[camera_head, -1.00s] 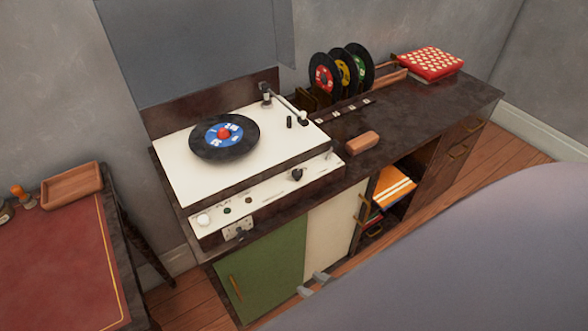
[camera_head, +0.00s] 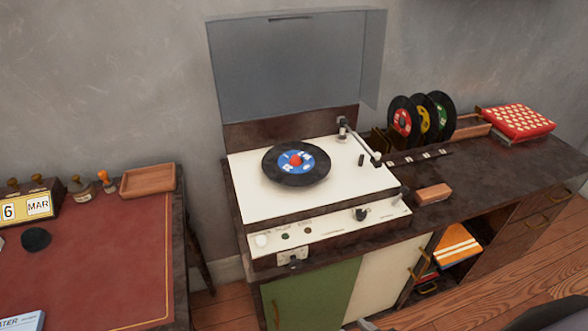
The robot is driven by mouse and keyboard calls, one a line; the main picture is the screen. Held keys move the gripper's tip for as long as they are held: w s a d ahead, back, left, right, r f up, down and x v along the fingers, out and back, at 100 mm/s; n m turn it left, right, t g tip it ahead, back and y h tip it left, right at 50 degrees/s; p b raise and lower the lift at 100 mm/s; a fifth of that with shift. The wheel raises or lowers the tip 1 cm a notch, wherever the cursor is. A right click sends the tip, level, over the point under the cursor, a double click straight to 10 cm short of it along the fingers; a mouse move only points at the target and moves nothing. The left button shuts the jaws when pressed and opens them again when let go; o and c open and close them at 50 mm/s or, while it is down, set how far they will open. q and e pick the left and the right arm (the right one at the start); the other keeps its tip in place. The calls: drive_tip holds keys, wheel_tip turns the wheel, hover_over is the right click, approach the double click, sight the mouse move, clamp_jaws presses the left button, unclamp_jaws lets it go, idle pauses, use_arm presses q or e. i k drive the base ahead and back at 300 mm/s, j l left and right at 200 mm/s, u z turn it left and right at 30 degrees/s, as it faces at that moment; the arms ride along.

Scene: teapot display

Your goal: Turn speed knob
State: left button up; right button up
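The record player (camera_head: 318,190) stands on the dark cabinet with its lid raised and a black record (camera_head: 296,164) on the platter. Its sloped front panel carries a black pointer knob (camera_head: 361,214) towards the right, a white round knob (camera_head: 262,240) at the left and small buttons between. I cannot read which knob is marked for speed. No gripper touches the panel. A small grey piece, apparently of my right gripper (camera_head: 364,325), shows at the bottom edge, low in front of the cabinet; its fingers are mostly cut off. My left gripper is not in view.
A wooden block (camera_head: 433,194) lies right of the player. Several upright records (camera_head: 421,118) and a red patterned box (camera_head: 518,122) stand farther right. A red-topped desk (camera_head: 105,255) with a wooden tray (camera_head: 148,181) is at the left. The space above the front panel is clear.

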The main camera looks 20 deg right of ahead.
sight(361, 214)
drive_tip(key=k+j+z, duration=0.1)
drive_tip(key=z, duration=0.8)
